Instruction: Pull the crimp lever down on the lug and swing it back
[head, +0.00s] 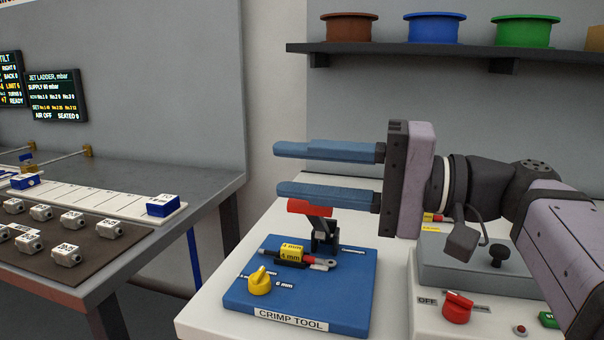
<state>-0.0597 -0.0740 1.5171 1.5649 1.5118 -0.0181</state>
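The crimp tool is a blue base (340,314) labelled CRIMP TOOL. Its crimp lever has a red handle (304,208) on a black bracket (325,241). My gripper (279,171), with two blue fingers pointing left, is open with nothing between the fingers. The lower finger overlaps the top of the red handle in the picture; whether they touch, I cannot tell. A yellow selector knob (259,281) is at front left.
At right is a grey control box (470,265) with a red OFF knob (457,307). A dark bench (84,278) at left holds several small grey blocks and a white strip (110,204). A shelf (460,49) with coloured spools is above. White tabletop (200,318) is free left of the tool.

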